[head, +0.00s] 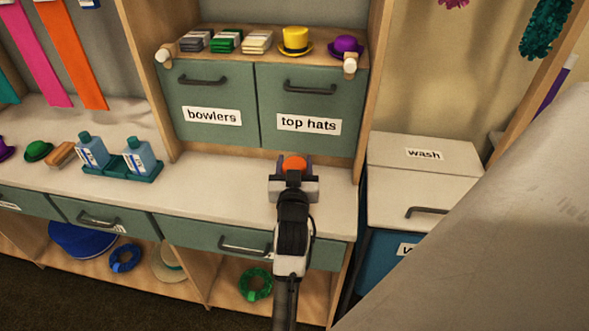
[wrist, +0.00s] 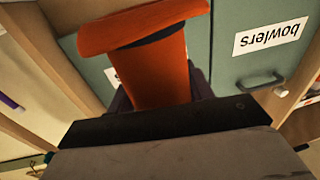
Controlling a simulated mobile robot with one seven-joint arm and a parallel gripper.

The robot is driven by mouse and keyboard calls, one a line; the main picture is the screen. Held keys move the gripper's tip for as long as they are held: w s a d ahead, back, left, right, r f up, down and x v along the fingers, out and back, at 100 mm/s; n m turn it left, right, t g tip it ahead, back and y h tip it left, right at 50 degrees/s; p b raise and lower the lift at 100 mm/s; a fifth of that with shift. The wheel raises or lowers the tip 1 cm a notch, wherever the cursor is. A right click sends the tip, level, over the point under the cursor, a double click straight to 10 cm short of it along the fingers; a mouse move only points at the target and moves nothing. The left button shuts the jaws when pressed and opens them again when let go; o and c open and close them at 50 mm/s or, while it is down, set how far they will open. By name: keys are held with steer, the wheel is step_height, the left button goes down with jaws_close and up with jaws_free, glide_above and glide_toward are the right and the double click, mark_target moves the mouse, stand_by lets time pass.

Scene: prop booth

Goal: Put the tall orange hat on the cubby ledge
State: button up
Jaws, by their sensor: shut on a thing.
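The tall orange hat (wrist: 155,75) is between the fingers of my gripper (head: 292,168). In the wrist view it fills the upper middle, with its brim toward the top edge and a dark band beside the brim. In the head view only a small orange part of the hat (head: 294,162) shows above my gripper, in front of the "top hats" door. My gripper is shut on the hat. The ledge (head: 270,60) above the two green cubby doors holds a yellow top hat (head: 295,41) and a purple bowler (head: 346,46).
Several folded stacks (head: 226,41) fill the ledge's left part. The "bowlers" door (head: 210,103) and "top hats" door (head: 308,108) are shut. The white counter (head: 230,190) is bare left of my gripper; bottles (head: 138,157) stand farther left. A wash bin (head: 420,170) is at right.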

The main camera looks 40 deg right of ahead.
steer(key=shift+f, duration=0.95)
steer(key=shift+f+b, duration=0.4)
steer(key=shift+f, duration=0.15)
steer(key=shift+f, duration=0.1)
